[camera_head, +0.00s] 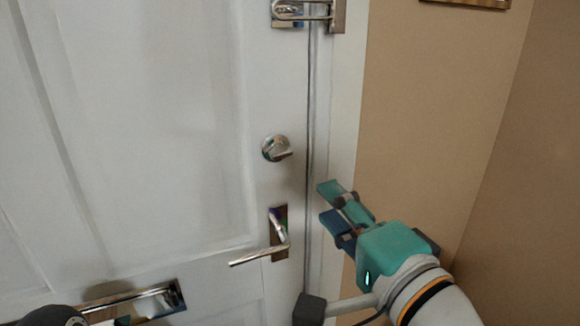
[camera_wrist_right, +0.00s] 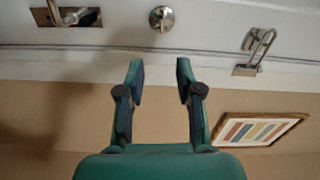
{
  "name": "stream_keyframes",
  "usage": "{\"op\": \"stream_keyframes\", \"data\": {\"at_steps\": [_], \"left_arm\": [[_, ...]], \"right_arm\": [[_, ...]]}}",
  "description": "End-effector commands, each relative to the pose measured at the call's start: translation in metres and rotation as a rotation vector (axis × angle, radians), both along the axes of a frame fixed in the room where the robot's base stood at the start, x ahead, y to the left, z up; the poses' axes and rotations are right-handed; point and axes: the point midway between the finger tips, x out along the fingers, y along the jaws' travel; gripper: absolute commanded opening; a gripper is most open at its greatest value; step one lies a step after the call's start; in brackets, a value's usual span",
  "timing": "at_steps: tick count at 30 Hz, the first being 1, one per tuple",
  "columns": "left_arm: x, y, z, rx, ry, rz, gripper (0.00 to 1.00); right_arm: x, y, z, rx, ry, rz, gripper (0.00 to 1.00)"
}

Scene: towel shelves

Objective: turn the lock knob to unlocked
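The lock knob (camera_head: 276,148) is a round chrome disc with a small thumb-turn on the white door, above the door handle. In the head view its thumb-turn points right and slightly down. The knob also shows at the top of the right wrist view (camera_wrist_right: 161,18), ahead of the fingers. My right gripper (camera_head: 328,203) is open and empty, to the right of the knob and lower in the picture, apart from the door. In the right wrist view its two fingertips (camera_wrist_right: 160,72) stand apart with nothing between them. My left gripper is not clearly visible; only a dark part shows at the bottom left.
The lever handle (camera_head: 262,253) sits below the knob. A chrome swing latch (camera_head: 305,10) is above it at the door edge. A mail slot (camera_head: 135,302) is low on the door. A framed picture (camera_wrist_right: 262,130) hangs on the beige wall at right.

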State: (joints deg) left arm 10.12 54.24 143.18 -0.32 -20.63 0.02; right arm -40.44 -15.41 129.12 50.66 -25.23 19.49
Motion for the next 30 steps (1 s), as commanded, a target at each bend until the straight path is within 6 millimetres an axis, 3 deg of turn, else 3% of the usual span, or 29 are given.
{"op": "stream_keyframes", "data": {"at_steps": [5, 21, 30], "left_arm": [[0.000, 0.000, -0.006, 0.000, -0.001, 0.000, 0.41], [0.000, 0.000, -0.008, 0.000, 0.000, 0.000, 0.41], [0.000, 0.000, -0.005, 0.000, 0.000, 0.000, 0.41]], "right_arm": [[0.023, 0.009, -0.002, -0.001, 0.004, -0.002, 0.35], [0.125, 0.050, 0.001, -0.001, 0.002, -0.004, 0.35], [0.148, 0.059, 0.001, 0.000, 0.002, -0.004, 0.35]]}}
